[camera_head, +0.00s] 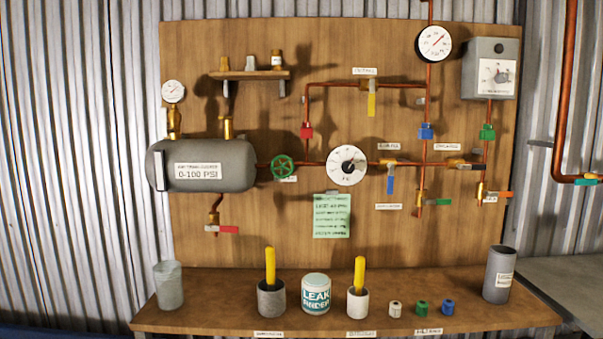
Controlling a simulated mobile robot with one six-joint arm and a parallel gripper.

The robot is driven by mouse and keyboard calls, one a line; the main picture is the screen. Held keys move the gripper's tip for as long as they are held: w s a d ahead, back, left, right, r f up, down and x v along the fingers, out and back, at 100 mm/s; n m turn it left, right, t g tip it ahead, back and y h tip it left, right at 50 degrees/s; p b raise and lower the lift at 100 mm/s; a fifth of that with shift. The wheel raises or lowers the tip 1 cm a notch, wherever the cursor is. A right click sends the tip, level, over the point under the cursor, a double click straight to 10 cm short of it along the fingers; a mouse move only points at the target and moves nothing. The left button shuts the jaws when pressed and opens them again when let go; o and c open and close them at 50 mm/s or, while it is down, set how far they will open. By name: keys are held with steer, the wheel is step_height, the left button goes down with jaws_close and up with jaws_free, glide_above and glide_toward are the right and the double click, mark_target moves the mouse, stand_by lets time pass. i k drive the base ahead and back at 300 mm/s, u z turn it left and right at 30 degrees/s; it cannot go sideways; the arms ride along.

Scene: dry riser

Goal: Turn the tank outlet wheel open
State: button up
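The tank outlet wheel (283,167) is a green round handwheel on the copper pipe just right of the grey tank (202,165). The tank bears a label reading 0-100 PSI. A small label, too small to read, sits just below the wheel's right side. A large white dial gauge (347,165) is on the same pipe, right of the wheel. I cannot tell from this view whether the wheel is open or closed. My gripper is not in view.
Below the board, a wooden bench (210,318) holds a glass (168,286), two cups with yellow-handled tools, a leak finder tub (316,294), small coloured fittings and a grey cylinder (498,274). A red valve handle (229,229) hangs under the tank. The space before the wheel looks clear.

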mark_target(288, 160)
steer(key=u, duration=0.15)
steer(key=i, duration=0.85)
steer(key=z, duration=0.05)
